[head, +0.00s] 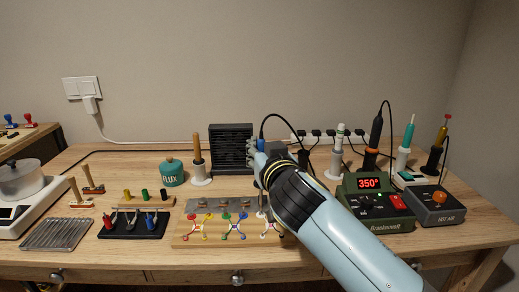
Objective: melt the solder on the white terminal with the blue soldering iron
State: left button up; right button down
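My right gripper (260,165) reaches in from the lower right over the wooden board (190,240) and is seen mostly from behind. It appears shut on the blue soldering iron (260,144), whose blue end and black cable show above the fingers. A thin metal shaft points down below the gripper, close to the white terminal (270,229) at the right end of the colored terminals. I cannot tell whether the tip touches it. My arm hides the board's right side. My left gripper is not in view.
Left of the board are a black tool tray (135,227) and a metal rack (57,234). Behind stand a flux jar (171,173), a black fan box (231,148) and several tools in stands. The green station (374,205) reads 350° at the right.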

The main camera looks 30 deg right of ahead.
jog(key=shift+f, duration=0.3)
dwell(0.5)
jog(key=shift+b, duration=0.85)
dwell(1.9)
jog(key=shift+r, duration=0.1)
notch_tip(320, 180, up, 7)
jog(key=p, duration=0.5)
jog(key=shift+p, duration=0.4)
jog(key=d+r, duration=0.2)
jog(key=d, duration=0.6)
dwell(1.1)
